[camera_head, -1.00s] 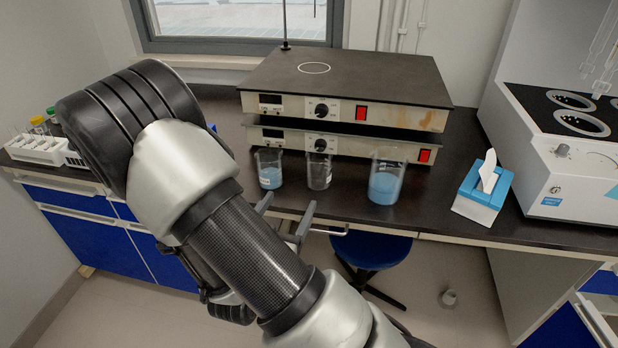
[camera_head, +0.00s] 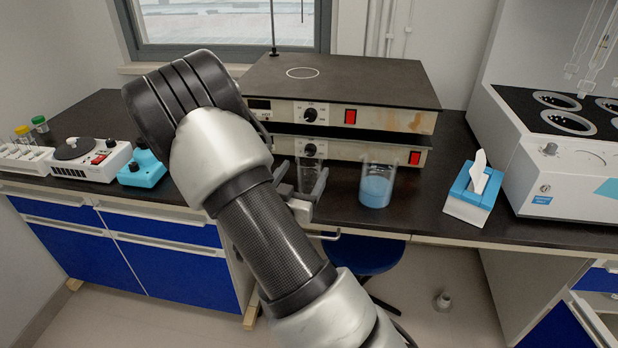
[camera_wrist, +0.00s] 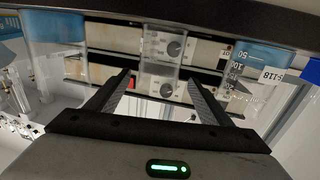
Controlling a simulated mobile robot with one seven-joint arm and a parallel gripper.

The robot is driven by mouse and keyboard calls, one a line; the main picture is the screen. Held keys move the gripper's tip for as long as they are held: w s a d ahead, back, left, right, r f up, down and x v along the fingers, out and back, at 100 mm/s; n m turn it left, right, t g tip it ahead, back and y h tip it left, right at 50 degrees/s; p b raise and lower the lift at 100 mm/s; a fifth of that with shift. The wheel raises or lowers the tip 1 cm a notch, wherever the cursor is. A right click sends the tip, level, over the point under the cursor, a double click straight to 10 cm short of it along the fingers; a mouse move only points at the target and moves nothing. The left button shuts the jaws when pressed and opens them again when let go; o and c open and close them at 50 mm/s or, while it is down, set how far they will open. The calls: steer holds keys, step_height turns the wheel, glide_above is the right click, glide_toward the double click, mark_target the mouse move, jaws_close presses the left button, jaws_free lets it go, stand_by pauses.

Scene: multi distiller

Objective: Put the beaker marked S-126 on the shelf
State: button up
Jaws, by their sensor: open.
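Two beakers show on the dark bench (camera_head: 450,195) in the head view: a clear, empty-looking beaker (camera_head: 308,172) and a larger beaker with blue liquid (camera_head: 376,185) to its right. My gripper (camera_head: 306,192) is open in front of the clear beaker. In the wrist view, which looks upside down, the clear beaker (camera_wrist: 163,58) is ahead, between my open fingers (camera_wrist: 158,80). A blue-liquid beaker (camera_wrist: 250,65) at right there has a label that seems to read S-118. I cannot read S-126 anywhere. My arm hides the smaller blue beaker in the head view. I cannot identify the shelf.
Two stacked hotplates (camera_head: 340,85) stand close behind the beakers. A blue tissue box (camera_head: 470,198) and a white bath unit (camera_head: 555,165) are to the right. A white stirrer (camera_head: 92,160) and a blue device (camera_head: 142,168) are left. A blue stool (camera_head: 368,258) is below the bench.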

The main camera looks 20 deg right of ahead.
mark_target(313, 156)
steer(key=x, duration=0.4)
steer(key=shift+w+d+r, duration=0.1)
steer(key=shift+d+r, duration=0.2)
steer(key=c, duration=1.3)
step_height(313, 156, up, 10)
steer(key=shift+a+p, duration=0.1)
steer(key=shift+p, duration=1.05)
